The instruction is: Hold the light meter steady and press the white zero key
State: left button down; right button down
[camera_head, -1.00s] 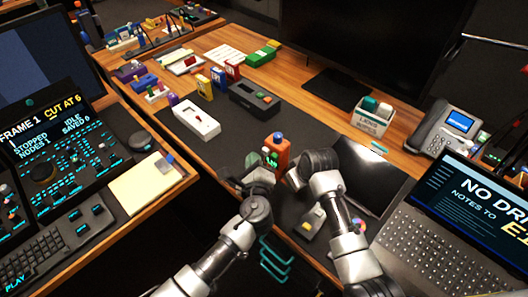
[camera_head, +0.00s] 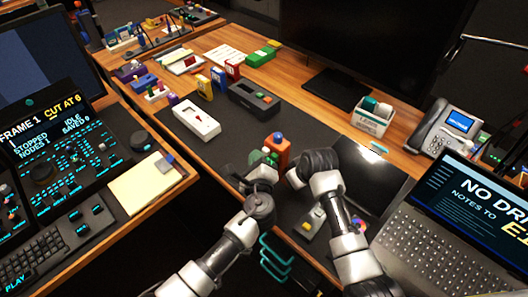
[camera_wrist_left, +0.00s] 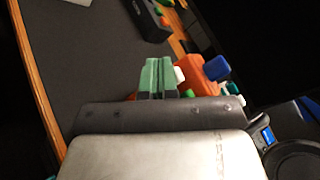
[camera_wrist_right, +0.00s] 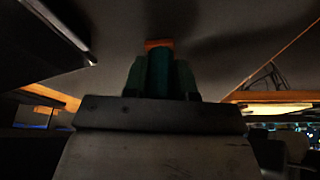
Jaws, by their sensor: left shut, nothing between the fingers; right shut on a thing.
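The light meter (camera_head: 284,149) is an orange upright body with a blue ball on top, standing over the dark desk mat. It also shows in the left wrist view (camera_wrist_left: 200,78), with its white key (camera_wrist_left: 179,74) facing the left fingers. My left gripper (camera_head: 262,158) is shut and empty, its green fingertips (camera_wrist_left: 160,72) just beside the white key. I cannot tell whether they touch it. My right gripper (camera_head: 292,176) is shut on the meter's lower part. Only a strip of orange (camera_wrist_right: 158,43) shows past its fingers in the right wrist view.
A white box with a red switch (camera_head: 196,119) and a dark grey box (camera_head: 254,97) lie behind on the mat. A grey device with a yellow key (camera_head: 310,222) lies near the front edge. A dark tablet (camera_head: 368,172) and a laptop (camera_head: 430,225) stand right.

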pick_arm(q)
jog(key=shift+w+d, duration=0.2)
jog(key=shift+d, duration=0.05)
jog(key=shift+s+a, duration=0.1)
dwell(0.6)
jog(key=shift+s+a, duration=0.55)
jog(key=shift+s+a, duration=1.75)
jog(key=shift+s, duration=0.1)
jog(key=s+r, duration=0.3)
jog(key=s, duration=0.5)
jog(key=shift+d+r, duration=0.2)
jog(key=shift+r, duration=0.1)
